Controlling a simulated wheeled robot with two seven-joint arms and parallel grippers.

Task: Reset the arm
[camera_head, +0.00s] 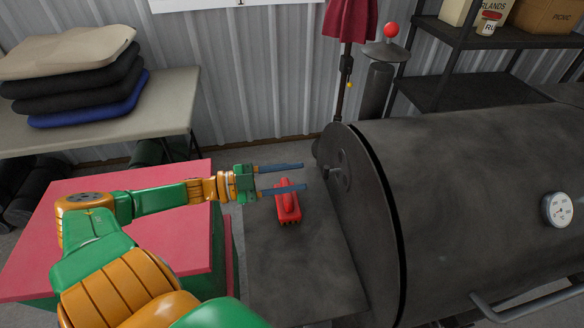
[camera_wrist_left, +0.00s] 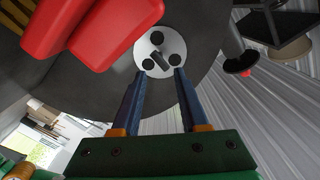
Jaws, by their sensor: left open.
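My left arm comes in from the left in the head view, green and orange. Its left gripper (camera_head: 304,176) is open, with two blue fingers apart and nothing between them. It hangs over the dark side shelf of the smoker, just behind a red object (camera_head: 287,204) that stands on that shelf. The red object (camera_wrist_left: 110,28) is at the upper left there. My right gripper is not in view.
The big black smoker barrel (camera_head: 480,180) fills the right, with a dial (camera_head: 558,210). A red-topped box (camera_head: 130,235) lies under my left arm. A table (camera_head: 165,108) with stacked sacks (camera_head: 75,75) stands back left. A dark rack (camera_head: 465,90) stands back right.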

